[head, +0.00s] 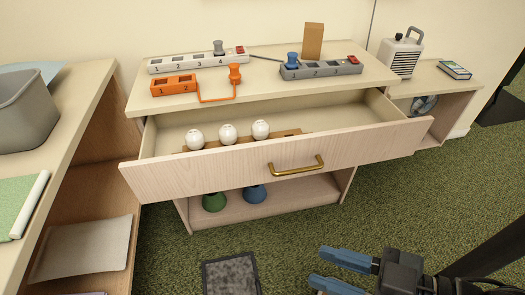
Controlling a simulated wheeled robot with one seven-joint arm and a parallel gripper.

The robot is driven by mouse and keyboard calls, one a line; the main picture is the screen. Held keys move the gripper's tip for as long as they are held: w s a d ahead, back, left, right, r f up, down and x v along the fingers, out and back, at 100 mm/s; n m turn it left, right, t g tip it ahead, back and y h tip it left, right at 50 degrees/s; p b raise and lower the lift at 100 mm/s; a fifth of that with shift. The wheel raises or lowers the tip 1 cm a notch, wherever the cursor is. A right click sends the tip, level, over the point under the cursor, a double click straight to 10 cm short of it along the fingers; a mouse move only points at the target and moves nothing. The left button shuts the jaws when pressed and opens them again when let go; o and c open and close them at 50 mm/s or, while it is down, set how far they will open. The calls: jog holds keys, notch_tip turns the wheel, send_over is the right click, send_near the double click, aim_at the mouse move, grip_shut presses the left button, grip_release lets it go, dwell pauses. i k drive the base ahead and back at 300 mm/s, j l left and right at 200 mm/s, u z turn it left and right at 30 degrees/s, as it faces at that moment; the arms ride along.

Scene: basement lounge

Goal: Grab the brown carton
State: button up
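The brown carton (312,41) stands upright at the back of the cabinet top (270,85), against the wall. The grey power strip (322,69) lies in front of it and hides its lower edge. My gripper (322,270) is at the bottom right, low over the green carpet, far in front of and below the carton. Its two blue fingers are spread apart with nothing visible between them.
The drawer (222,172) is pulled open toward me, with several white round objects inside. A white power strip (198,60) and an orange one (174,85) share the cabinet top. A heater (401,52) stands to the right. A dark mat (231,275) lies on the floor.

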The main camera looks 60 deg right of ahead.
aim_at(313, 32)
jog(key=z, duration=1.55)
jog(key=i+l+z, duration=0.3)
jog(key=i+l, duration=0.15)
jog(key=i+l+z, duration=0.3)
jog(key=i+l, duration=0.2)
jog(key=i+j, duration=0.1)
jog(key=j, duration=0.65)
